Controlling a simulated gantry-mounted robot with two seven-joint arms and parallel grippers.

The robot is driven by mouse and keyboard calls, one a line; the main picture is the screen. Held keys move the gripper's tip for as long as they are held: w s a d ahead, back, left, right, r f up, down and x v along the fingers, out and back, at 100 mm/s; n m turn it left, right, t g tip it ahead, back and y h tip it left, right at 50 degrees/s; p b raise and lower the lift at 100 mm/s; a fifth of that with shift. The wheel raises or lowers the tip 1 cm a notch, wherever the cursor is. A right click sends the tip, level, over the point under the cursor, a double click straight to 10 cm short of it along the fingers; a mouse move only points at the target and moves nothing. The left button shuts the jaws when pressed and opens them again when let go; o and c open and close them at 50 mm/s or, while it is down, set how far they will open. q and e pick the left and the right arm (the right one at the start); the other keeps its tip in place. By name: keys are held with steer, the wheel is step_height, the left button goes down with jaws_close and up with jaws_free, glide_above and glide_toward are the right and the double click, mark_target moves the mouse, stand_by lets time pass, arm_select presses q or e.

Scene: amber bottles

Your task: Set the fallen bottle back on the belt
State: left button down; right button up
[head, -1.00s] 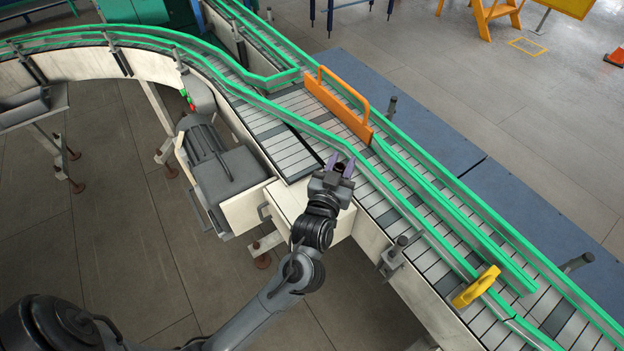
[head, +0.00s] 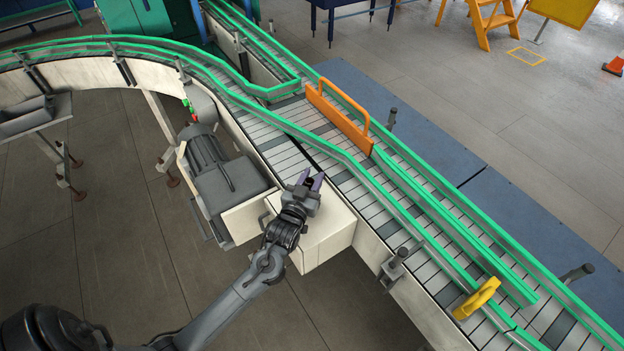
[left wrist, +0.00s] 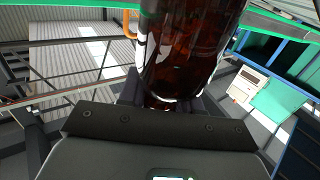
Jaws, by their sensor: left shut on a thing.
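My left gripper (head: 310,181) is over the near side of the conveyor, by the pale box on its flank. In the left wrist view an amber glass bottle (left wrist: 190,45) fills the upper middle, right in front of the gripper. The gripper is shut on this bottle. The bottle cannot be made out in the head view, so its height over the belt (head: 350,186) is unclear. My right gripper is in neither view.
Green guide rails (head: 385,205) run along the belt. An orange guard plate (head: 338,118) stands across it beyond my gripper, and a yellow bracket (head: 477,299) sits at the lower right. A grey motor (head: 222,168) hangs at the near side.

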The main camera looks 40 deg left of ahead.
arm_select(q)
steer(key=shift+f, duration=0.25)
steer(key=c, duration=0.8)
jaws_free()
steer(key=shift+f, duration=0.15)
steer(key=b+v, duration=0.1)
steer(key=v, duration=1.1)
